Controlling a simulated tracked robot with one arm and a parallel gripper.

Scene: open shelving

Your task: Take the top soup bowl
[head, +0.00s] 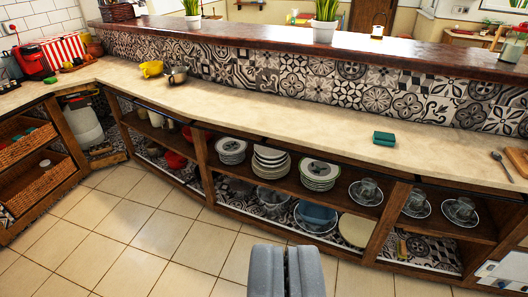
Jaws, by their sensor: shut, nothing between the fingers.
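A stack of white rounded dishes (270,155), which look like soup bowls, stands on the upper shelf under the counter, in the middle of the view. The top one is small here, and its exact shape is hard to tell. A stack of plates (231,148) stands to its left and another plate stack (319,173) to its right. My gripper (286,252) is at the bottom middle, shut and empty. It is in front of the shelving, apart from the dishes and over the tiled floor in the picture.
Wooden uprights (384,220) divide the shelving. Cups on saucers (366,190) stand to the right. A blue-grey basin (316,215) is on the lower shelf. The counter (300,110) overhangs the shelves and holds a green sponge (384,138). The tiled floor (150,230) is clear.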

